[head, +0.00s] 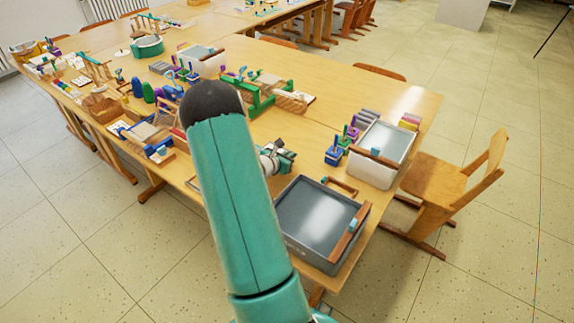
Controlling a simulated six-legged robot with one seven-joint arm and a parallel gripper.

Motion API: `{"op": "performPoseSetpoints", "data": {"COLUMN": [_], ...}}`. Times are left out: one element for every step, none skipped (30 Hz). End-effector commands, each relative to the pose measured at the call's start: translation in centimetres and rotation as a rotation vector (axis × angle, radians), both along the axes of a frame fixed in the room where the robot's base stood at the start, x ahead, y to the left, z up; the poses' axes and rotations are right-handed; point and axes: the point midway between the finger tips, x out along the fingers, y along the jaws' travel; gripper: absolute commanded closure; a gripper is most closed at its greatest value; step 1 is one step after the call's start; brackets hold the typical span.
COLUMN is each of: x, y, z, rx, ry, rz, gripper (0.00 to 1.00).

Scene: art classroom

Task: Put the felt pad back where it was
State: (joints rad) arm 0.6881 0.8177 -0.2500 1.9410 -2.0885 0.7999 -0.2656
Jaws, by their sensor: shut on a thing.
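My gripper (286,157) shows just right of my large teal arm link, above the near part of the long wooden table (405,102). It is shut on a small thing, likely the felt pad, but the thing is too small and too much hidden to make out. My arm hides part of the table to the left of the gripper. A grey tray (312,222) stands at the near table corner, below and right of the gripper. A wooden bar with a small teal piece lies along its right side.
A white tray (372,172) with a grey top stands further right, with small blue and green holders (338,150) beside it. A green wooden frame (262,100) and many tools crowd the table further back. A wooden chair (440,180) stands at the right.

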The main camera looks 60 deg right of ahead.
Motion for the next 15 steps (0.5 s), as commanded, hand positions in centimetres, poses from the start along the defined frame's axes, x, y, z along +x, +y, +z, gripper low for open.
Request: {"op": "performPoseSetpoints", "data": {"x": [-0.1,-0.1,-0.1,-0.1,0.0,0.0,0.0,-0.1,-0.1,-0.1,-0.2,-0.1,-0.1,-0.1,0.0], "y": [-0.1,-0.1,-0.1,-0.1,-0.1,-0.1,-0.1,-0.1,-0.2,-0.2,-0.2,-0.3,-0.3,-0.3,-0.3], "z": [-0.6,-0.9,-1.2,-1.4,-1.7,-2.1,-2.5,-3.0,-3.6,-4.1,-4.5,-4.7,-4.9,-4.9,-4.9], "rx": [0.0,0.0,0.0,0.0,0.0,0.0,0.0,0.0,0.001,0.001,0.001,-0.001,-0.001,-0.002,-0.002], "ry": [0.002,0.0,0.0,0.0,0.0,0.001,0.001,0.002,0.002,0.002,0.002,0.001,0.0,-0.001,-0.001], "rz": [-0.001,-0.001,-0.001,-0.001,-0.001,0.0,0.0,0.0,-0.001,-0.001,-0.001,-0.001,-0.001,0.0,0.0], "gripper": [1.0,1.0,1.0,1.0,1.0,1.0,1.0,1.0,1.0,1.0,1.0,1.0,1.0,1.0,1.0]}}
